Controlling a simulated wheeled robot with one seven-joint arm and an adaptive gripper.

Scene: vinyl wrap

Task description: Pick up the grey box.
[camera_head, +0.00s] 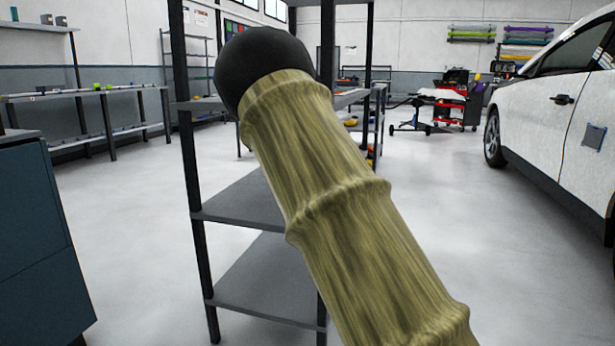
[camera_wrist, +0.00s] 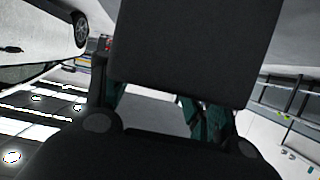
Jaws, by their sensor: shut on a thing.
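The grey box (camera_wrist: 192,45) shows in the wrist view as a large dark grey flat face, cut off by the top edge. My gripper (camera_wrist: 157,100) is shut on it, with parts of its teal fingers showing just below the box. The box hides the fingertips, so the exact contact cannot be seen. In the head view my arm fills the middle, and neither the gripper nor the box can be made out there.
A dark metal shelf rack (camera_head: 255,290) stands directly behind my arm. A blue cabinet (camera_head: 40,245) is at the left, and a workbench (camera_head: 90,94) stands farther back. A white car (camera_head: 570,105) is at the right. The floor (camera_head: 440,190) between rack and car is clear.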

